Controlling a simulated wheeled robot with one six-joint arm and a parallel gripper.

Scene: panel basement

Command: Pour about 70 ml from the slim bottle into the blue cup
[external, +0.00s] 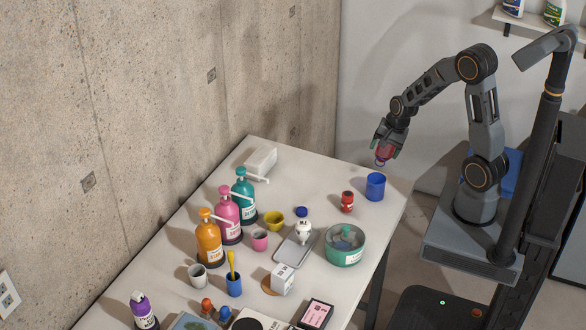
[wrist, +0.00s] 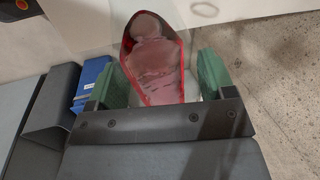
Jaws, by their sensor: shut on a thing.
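My gripper (external: 383,151) is shut on a see-through red bottle (external: 384,153), which I take to be the slim bottle. In the wrist view the bottle (wrist: 155,65) is between the green finger pads of my gripper (wrist: 160,80). A blue cup (external: 375,187) stands upright on the table, below the bottle and apart from it. The cup is not visible in the wrist view. Whether liquid is flowing cannot be seen.
A small red bottle (external: 347,202) stands left of the cup. A green bowl (external: 345,258), a tray (external: 283,252) and several pump bottles, such as the teal one (external: 243,203), crowd the table. Another blue cup (external: 234,288) holds a yellow utensil. Concrete wall (external: 150,100) borders the left.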

